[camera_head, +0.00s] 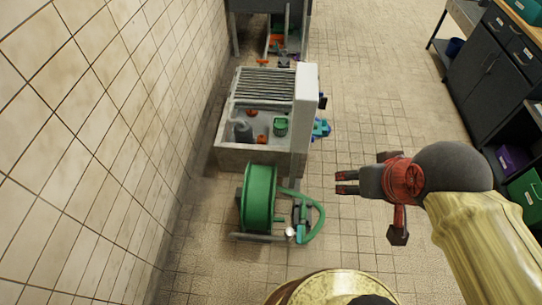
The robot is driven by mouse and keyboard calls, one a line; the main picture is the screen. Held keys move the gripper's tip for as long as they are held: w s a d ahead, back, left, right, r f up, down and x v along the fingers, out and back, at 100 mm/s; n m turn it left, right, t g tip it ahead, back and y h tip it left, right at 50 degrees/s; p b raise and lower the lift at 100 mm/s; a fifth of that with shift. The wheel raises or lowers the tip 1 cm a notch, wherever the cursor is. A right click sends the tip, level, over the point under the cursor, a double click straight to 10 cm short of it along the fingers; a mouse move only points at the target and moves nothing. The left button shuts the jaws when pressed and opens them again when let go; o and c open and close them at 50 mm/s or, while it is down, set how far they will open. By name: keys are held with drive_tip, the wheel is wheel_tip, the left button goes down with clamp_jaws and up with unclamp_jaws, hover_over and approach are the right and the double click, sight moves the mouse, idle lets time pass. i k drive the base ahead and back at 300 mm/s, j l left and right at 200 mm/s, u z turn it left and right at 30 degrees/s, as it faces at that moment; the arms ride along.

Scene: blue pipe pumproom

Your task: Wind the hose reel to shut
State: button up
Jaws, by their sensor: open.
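The hose reel (260,198) is a green drum on a dark low frame, standing on the tiled floor near the left wall. A green hose (318,222) loops out from its right side. A small pale round knob (290,233) shows at the front right of the frame; I cannot tell whether it is the crank handle. My gripper (341,182) is to the right of the reel and apart from it, with its fingers pointing left. It is open, with nothing seen between the fingers. The far side of the reel is hidden.
Behind the reel stands a concrete basin (228,157) with a slatted top and several small items inside. A pale upright post (305,95) rises at its right side. Dark cabinets (478,82) and shelves line the right. Tiled floor (370,110) between them is clear.

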sight(259, 184)
drive_tip(key=k+l+u, duration=0.15)
drive_tip(key=l+u, duration=0.25)
drive_tip(key=k+l+u, duration=0.25)
drive_tip(key=u, duration=0.15)
drive_tip(key=l, duration=0.1)
